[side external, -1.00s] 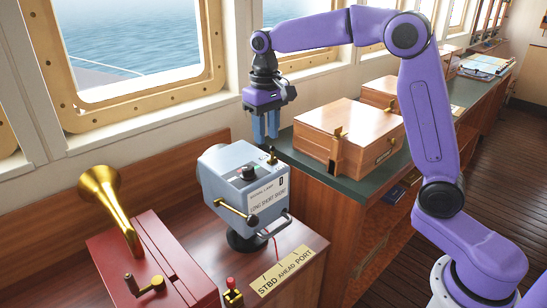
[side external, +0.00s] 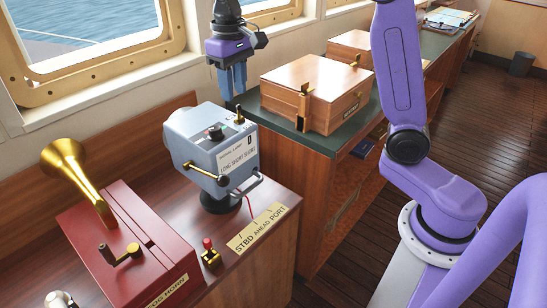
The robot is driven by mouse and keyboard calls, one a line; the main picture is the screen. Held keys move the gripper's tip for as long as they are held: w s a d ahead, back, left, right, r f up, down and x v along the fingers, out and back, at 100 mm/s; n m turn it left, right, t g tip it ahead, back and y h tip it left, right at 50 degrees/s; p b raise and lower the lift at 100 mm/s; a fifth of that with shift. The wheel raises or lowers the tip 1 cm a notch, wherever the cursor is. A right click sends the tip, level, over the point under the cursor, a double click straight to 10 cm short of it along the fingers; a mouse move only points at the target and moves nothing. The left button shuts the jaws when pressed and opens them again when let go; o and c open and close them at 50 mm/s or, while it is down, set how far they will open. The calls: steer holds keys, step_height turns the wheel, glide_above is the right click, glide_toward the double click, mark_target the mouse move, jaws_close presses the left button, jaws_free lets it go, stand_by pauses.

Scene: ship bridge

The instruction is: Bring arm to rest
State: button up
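My gripper (side external: 232,79) hangs from my purple arm at the top centre, its two blue fingers pointing down. It is above and slightly behind the grey signal lamp box (side external: 211,150), apart from it as far as this view shows. The fingers look close together with no object seen between them, but their gap is not clear from this angle. The upper part of my arm is cut off by the top edge of the view.
A red fog horn box (side external: 128,245) with a brass horn (side external: 68,175) stands at left. A wooden box (side external: 316,90) sits on the green-topped counter (side external: 325,140) to the right of my gripper. A brass plate (side external: 257,228) lies on the front desk. Windows line the back wall.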

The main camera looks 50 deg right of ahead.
steer(key=s+d+f+n, duration=0.1)
steer(key=s+f+n, duration=0.2)
steer(key=s, duration=0.7)
steer(key=s+d+f+n, duration=0.1)
steer(key=s+f+n, duration=0.2)
steer(key=s, duration=0.8)
steer(key=s+d+f+n, duration=0.1)
steer(key=s+f+n, duration=0.3)
steer(key=s, duration=0.6)
steer(key=shift+s+d+n, duration=0.2)
steer(key=shift+d+n, duration=0.1)
steer(key=shift+n, duration=0.4)
steer(key=shift+r, duration=0.1)
